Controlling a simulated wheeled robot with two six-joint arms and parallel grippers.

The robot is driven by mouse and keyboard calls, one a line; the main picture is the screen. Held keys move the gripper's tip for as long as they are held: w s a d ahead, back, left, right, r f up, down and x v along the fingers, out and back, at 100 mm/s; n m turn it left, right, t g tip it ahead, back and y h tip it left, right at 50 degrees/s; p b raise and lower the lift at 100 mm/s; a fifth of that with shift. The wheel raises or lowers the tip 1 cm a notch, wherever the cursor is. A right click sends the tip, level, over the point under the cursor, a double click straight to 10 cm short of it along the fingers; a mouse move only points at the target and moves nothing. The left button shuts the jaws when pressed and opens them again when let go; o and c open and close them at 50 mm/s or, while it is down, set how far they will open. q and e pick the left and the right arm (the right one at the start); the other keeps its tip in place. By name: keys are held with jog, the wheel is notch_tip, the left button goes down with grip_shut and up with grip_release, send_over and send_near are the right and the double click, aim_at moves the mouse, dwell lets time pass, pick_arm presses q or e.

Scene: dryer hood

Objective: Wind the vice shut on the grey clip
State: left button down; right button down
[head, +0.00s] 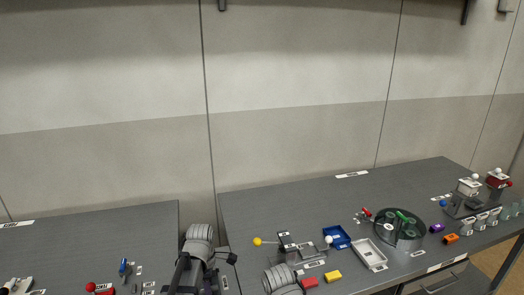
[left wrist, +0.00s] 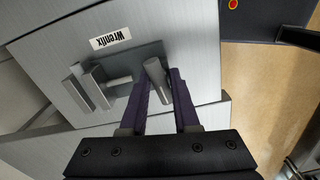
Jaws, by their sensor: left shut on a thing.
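In the left wrist view, a grey vice (left wrist: 97,90) sits on a darker grey plate on a pale panel. It shows two upright blocks on the left and a short rod running right. A grey bar-like handle (left wrist: 156,82) stands at its right end. My left gripper (left wrist: 158,88), with dark purple fingers, is shut on this handle, one finger at each side. I cannot make out the grey clip apart from the grey vice parts. In the head view I cannot pick out the vice, and my right gripper does not show.
A label (left wrist: 110,38) is beside the vice. In the head view, the right bench holds a blue tray (head: 336,237), a white tray (head: 369,254), a round turntable (head: 398,240), a red block (head: 310,282) and a yellow block (head: 333,276). Its back left top is clear.

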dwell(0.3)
pick_arm(q)
jog(key=n, duration=0.2)
jog(key=shift+n, duration=0.4)
jog(key=c, duration=0.6)
grip_release()
jog(key=shift+c, duration=0.2)
jog(key=shift+r, duration=0.15)
